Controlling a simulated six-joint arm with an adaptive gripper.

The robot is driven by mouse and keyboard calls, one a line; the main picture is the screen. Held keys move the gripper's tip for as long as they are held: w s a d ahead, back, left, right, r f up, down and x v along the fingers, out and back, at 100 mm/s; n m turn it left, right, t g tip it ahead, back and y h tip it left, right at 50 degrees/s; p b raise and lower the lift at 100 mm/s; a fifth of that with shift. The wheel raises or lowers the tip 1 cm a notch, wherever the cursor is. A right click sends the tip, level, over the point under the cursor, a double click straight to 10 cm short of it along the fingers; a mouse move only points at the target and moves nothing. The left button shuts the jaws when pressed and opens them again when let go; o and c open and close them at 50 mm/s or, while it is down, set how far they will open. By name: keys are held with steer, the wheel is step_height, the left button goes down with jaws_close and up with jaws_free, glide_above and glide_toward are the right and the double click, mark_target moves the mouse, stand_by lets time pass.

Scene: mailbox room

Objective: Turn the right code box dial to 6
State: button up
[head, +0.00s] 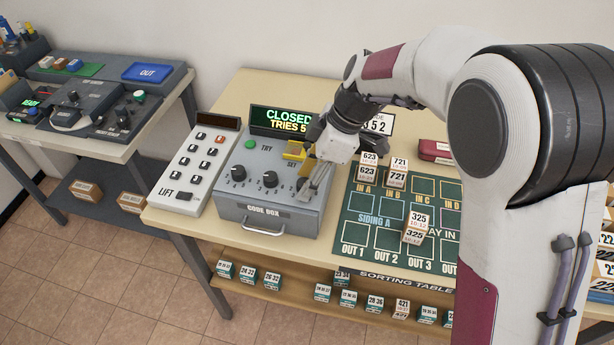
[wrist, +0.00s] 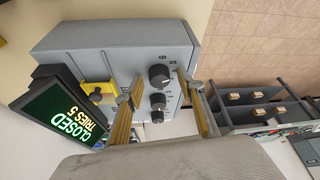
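The code box (head: 228,210) is a grey box with three black dials on its sloped top. The left dial (head: 237,173) and middle dial (head: 269,179) show clearly in the head view. My gripper (head: 314,190) is over the right dial, whose knob is mostly covered there. In the wrist view the nearest, largest knob (wrist: 159,76), which looks like the right dial, lies between the tips of my two open fingers (wrist: 160,79). I cannot tell whether the fingers touch it or which number it points to.
A display (head: 283,121) behind the dials reads CLOSED, TRIES 5. The LIFT keypad (head: 196,165) stands left; the green sorting mat (head: 385,213) with several labelled blocks lies right.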

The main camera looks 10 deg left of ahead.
steer(key=shift+m, duration=0.5)
steer(key=shift+s+m+t, duration=0.15)
steer(key=shift+m+t, duration=0.85)
steer(key=shift+m, duration=0.9)
steer(key=shift+m+t, duration=0.4)
steer(key=shift+m, duration=0.8)
steer(key=shift+s+m+t+h, duration=0.1)
steer(key=shift+m+t+h, duration=0.3)
steer(key=shift+m, duration=1.1)
steer(key=shift+s+a+m+t+h, duration=0.1)
steer(key=shift+m+t+h, duration=0.25)
steer(key=shift+m, duration=0.9)
steer(key=shift+a+m+t+h, duration=0.1)
steer(key=shift+m+t+h, duration=0.25)
steer(key=shift+m, duration=0.9)
steer(key=shift+a+m+t+h, duration=0.15)
steer(key=shift+m+h, duration=0.3)
steer(key=shift+m, duration=0.75)
steer(key=shift+d+m+t+h, duration=0.15)
steer(key=shift+m+h, duration=0.3)
steer(key=shift+m, duration=0.75)
